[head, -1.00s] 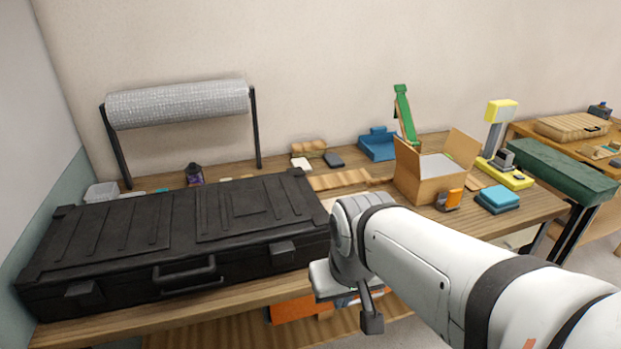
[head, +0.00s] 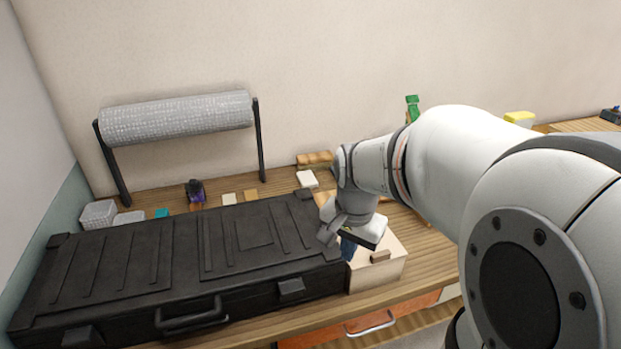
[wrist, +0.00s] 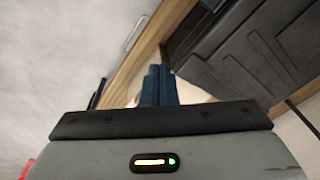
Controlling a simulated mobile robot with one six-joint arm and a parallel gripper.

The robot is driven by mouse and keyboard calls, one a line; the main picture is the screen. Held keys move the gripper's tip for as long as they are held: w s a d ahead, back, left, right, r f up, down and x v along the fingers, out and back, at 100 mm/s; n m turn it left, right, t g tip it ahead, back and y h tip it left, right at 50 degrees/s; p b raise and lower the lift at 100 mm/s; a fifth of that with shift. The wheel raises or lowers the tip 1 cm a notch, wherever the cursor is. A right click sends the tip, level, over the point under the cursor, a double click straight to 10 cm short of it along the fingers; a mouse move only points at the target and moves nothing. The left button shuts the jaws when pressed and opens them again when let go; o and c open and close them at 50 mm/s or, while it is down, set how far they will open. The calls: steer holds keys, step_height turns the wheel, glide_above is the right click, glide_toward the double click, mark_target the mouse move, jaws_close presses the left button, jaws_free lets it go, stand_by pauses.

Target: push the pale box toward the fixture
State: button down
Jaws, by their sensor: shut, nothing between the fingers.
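The pale box (head: 378,277) stands at the table's front edge, beside the right end of the black case (head: 170,245). My gripper (head: 348,249) points down at the box's left part, close to the case. Its blue fingers are together and empty; they also show in the wrist view (wrist: 158,86), with a pale surface (wrist: 189,92) partly hidden behind them. I cannot tell whether the fingers touch the box. My wrist hides the box's back part. I cannot tell which thing is the fixture.
A grey roll on a black stand (head: 178,114) is behind the case. A white block (head: 307,179) and a wooden piece (head: 314,159) lie behind my wrist. My arm covers most of the table's right side. An orange drawer with a handle (head: 370,322) is below the front edge.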

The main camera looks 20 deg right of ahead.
mark_target(365, 264)
steer(key=w+d+m+g+p, duration=0.1)
steer(key=w+d+m+p, duration=0.2)
steer(key=w+d+m, duration=0.35)
steer(key=shift+m, duration=0.85)
steer(key=f, duration=0.3)
steer(key=s+f+p, duration=0.1)
steer(key=f, duration=0.5)
steer(key=shift+s+d+f+p, duration=0.15)
steer(key=shift+d+f+p, duration=0.15)
steer(key=shift+d+f, duration=0.1)
